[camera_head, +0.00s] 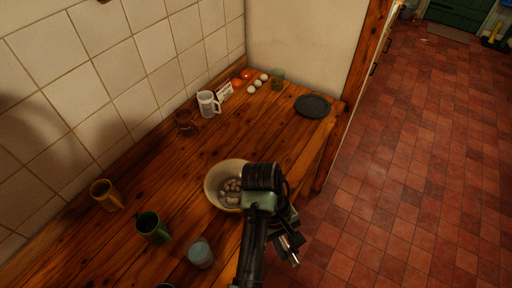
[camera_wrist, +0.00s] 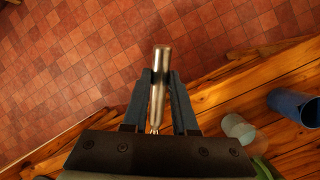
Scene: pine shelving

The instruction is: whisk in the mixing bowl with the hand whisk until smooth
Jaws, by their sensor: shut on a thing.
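The mixing bowl (camera_head: 209,190) is cream coloured and stands on the wooden counter in the head view, with several pale rounded lumps inside. My arm hides its right side. My gripper (camera_head: 289,240) is to the right of the bowl, past the counter edge and over the floor. In the wrist view my gripper (camera_wrist: 160,90) is shut on the hand whisk (camera_wrist: 161,60), holding its silver handle between both fingers. The start of the wires shows at the handle's lower end; the rest of the whisk is hidden by the gripper body.
A white mug (camera_head: 207,104), eggs (camera_head: 257,83) and a dark plate (camera_head: 313,106) are farther back. The counter between bowl and plate is clear.

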